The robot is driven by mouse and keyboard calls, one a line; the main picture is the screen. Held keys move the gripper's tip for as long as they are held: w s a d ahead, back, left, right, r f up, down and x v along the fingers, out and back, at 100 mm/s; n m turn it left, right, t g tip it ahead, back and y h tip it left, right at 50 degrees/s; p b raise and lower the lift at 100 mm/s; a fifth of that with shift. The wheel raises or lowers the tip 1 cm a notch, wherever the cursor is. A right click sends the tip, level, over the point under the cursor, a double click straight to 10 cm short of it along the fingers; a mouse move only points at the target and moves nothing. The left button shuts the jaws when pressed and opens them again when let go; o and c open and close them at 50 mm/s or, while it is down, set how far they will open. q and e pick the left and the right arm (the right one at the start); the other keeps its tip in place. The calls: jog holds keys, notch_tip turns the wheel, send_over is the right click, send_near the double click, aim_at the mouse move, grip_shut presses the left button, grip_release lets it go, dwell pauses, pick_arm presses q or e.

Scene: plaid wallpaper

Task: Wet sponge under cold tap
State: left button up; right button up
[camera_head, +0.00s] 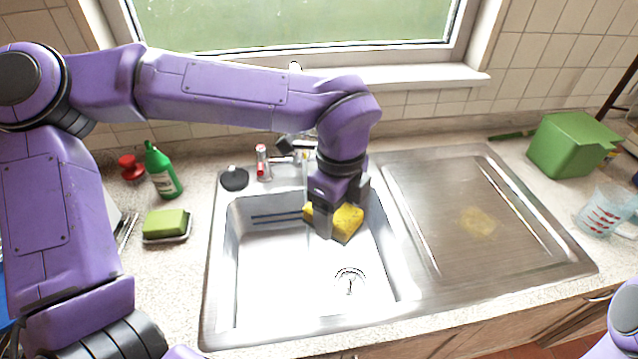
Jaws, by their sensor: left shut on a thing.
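A yellow sponge (347,222) is held in my left gripper (335,215) over the back part of the sink basin (285,290). The gripper points down and is shut on the sponge, its fingers covering part of it. The tap (285,159) stands behind the basin, with a red-marked handle (262,160) on its left. My left arm and wrist hide most of the tap's right side and spout, so I cannot tell whether water runs. My right gripper is out of view; only a bit of purple arm shows at the lower right.
A green bottle (163,172) and a green scourer on a dish (166,224) stand left of the sink. A black plug (234,179) lies by the basin. A green box (573,145) and a measuring jug (604,212) stand at the right.

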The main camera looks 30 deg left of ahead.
aim_at(346, 232)
pick_arm(q)
jog(key=shift+s+d+r, duration=1.55)
jog(key=shift+s+r, duration=0.1)
jog(key=shift+r, duration=0.15)
